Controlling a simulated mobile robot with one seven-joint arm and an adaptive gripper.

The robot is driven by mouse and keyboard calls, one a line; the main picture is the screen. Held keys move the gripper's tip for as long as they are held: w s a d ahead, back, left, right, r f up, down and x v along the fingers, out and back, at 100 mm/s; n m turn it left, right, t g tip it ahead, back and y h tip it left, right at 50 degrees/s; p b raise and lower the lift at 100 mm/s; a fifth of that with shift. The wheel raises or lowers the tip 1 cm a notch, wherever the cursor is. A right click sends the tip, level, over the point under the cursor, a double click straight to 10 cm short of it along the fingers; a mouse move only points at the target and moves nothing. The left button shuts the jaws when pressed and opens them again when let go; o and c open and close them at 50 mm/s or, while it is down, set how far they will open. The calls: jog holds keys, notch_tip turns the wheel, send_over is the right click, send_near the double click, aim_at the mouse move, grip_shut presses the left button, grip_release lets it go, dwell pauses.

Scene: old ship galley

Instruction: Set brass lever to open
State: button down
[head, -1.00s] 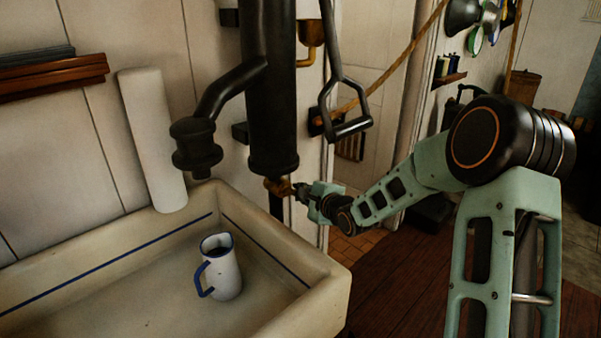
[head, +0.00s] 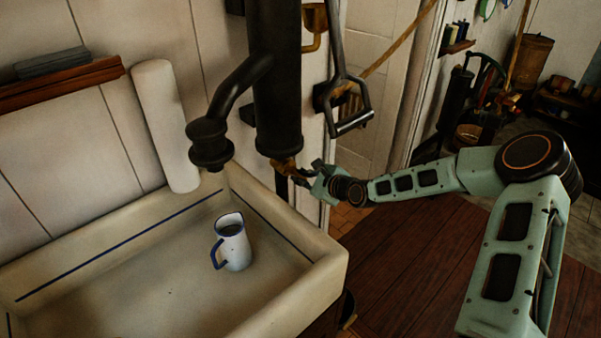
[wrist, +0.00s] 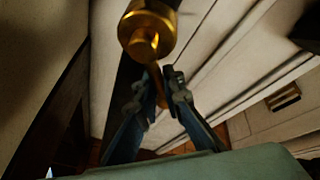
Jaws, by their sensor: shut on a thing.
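The brass lever (head: 284,168) sits on a brass fitting under the lower end of the black pump cylinder (head: 277,100). In the wrist view the round brass fitting (wrist: 148,30) is close, and its thin lever (wrist: 157,75) runs down between the fingers. My gripper (head: 302,173) is at the lever from the right, shut on it; its two fingers show in the wrist view (wrist: 160,88). In the head view the fingertips are small and partly merge with the lever. I cannot read any open or closed marking.
A cream sink (head: 290,305) with a white, blue-rimmed jug (head: 233,246) in it lies below left. The pump's black spout (head: 210,143) overhangs the sink. A black stirrup handle (head: 348,110) hangs above my gripper.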

dwell(0.4)
jog(key=c, duration=2)
grip_release()
jog(key=v, duration=1.2)
jog(key=shift+c, duration=0.6)
